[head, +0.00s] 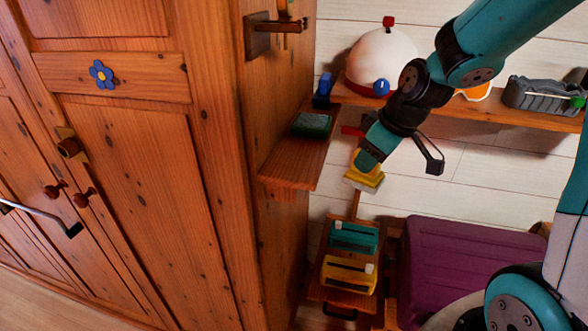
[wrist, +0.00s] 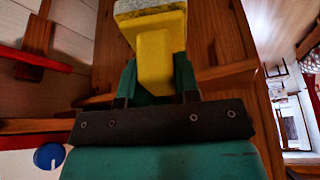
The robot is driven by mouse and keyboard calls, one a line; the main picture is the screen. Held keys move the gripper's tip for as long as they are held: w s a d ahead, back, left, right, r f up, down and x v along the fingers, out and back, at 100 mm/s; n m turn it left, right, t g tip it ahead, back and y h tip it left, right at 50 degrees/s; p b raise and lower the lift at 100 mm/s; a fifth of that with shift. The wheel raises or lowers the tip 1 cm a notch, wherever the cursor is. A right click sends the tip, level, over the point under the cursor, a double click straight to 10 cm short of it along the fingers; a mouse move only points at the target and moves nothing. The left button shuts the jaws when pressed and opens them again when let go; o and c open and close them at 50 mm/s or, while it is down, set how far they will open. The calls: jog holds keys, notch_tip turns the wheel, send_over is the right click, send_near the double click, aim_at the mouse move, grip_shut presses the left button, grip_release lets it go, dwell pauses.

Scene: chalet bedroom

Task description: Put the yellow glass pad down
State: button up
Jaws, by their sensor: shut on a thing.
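The yellow glass pad (head: 366,174) has a yellow handle body and a pale pad face. It hangs in the air in the head view, just right of the small wooden wall shelf (head: 292,164). In the wrist view the yellow glass pad (wrist: 154,48) stands between the fingers, its pale end away from the palm. My gripper (head: 367,160) is shut on it; the fingers also show in the wrist view (wrist: 155,78). The pad is apart from the shelf in the head view.
A dark green pad-like item (head: 312,125) lies on the small shelf. A long shelf (head: 470,109) behind holds a white dome (head: 382,58) and a grey tool (head: 543,95). Below are a teal item (head: 353,237), a yellow item (head: 348,274) and a purple case (head: 468,270). A wooden wardrobe fills the left.

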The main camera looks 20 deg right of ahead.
jog(key=s+r+n+g+y, duration=0.1)
jog(key=s+r+n, duration=0.35)
jog(key=r, duration=0.45)
jog(key=w+a+p, duration=0.1)
jog(key=w+a, duration=0.2)
jog(key=a, duration=0.1)
jog(key=w+a+p, duration=0.2)
jog(key=w+a, duration=0.1)
jog(key=a, duration=0.2)
jog(key=w+a+f+p, duration=0.1)
jog(key=w+a+p, duration=0.1)
jog(key=w+a, duration=0.1)
jog(key=shift+w+a, duration=0.4)
jog(key=shift+a, duration=0.35)
jog(key=shift+f+p, duration=0.65)
jog(key=shift+f, duration=0.85)
jog(key=shift+f, duration=0.2)
jog(key=o, duration=0.9)
jog(key=shift+c, duration=0.2)
jog(key=shift+r, duration=0.1)
